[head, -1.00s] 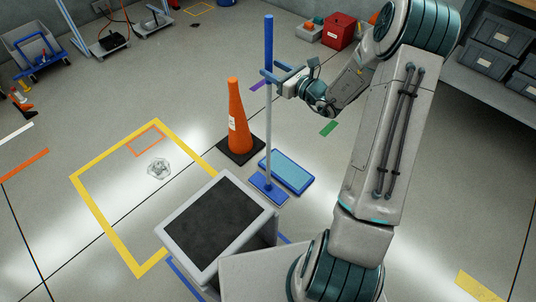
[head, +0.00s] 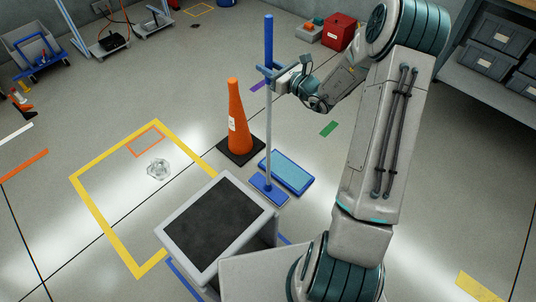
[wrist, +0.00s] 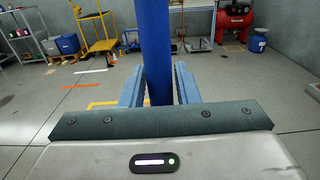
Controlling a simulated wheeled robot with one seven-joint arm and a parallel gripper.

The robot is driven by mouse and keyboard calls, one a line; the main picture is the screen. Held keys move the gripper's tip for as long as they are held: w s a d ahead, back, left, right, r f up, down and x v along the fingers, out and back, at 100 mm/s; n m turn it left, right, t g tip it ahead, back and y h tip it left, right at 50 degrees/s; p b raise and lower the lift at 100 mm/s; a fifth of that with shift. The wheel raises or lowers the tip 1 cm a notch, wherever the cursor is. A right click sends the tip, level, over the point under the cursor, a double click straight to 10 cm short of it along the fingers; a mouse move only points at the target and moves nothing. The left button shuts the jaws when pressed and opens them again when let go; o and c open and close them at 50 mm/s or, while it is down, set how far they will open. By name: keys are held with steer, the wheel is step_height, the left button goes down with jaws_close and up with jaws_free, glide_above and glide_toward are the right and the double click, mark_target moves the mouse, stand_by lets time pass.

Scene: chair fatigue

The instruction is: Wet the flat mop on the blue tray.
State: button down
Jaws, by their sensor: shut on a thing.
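The flat mop (head: 268,130) stands upright, with a blue grip at the top, a thin grey pole and a flat blue head at the bottom. My gripper (head: 266,72) is shut on the pole at the lower end of the blue grip. In the wrist view the blue grip (wrist: 155,50) stands between my two blue fingers. The mop head (head: 268,188) is at floor level, at the near left edge of the blue tray (head: 292,172). I cannot tell whether it touches the tray. The tray's inside is light blue.
An orange cone (head: 237,120) on a black base stands just left of the mop. My dark-topped base is nearby. A yellow floor outline (head: 105,212) surrounds a clear crumpled thing or puddle (head: 158,168) at left. Grey crates (head: 500,45) sit at far right.

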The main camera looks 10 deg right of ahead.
mark_target(273, 51)
steer(key=shift+r+p, duration=2)
steer(key=shift+r, duration=1.1)
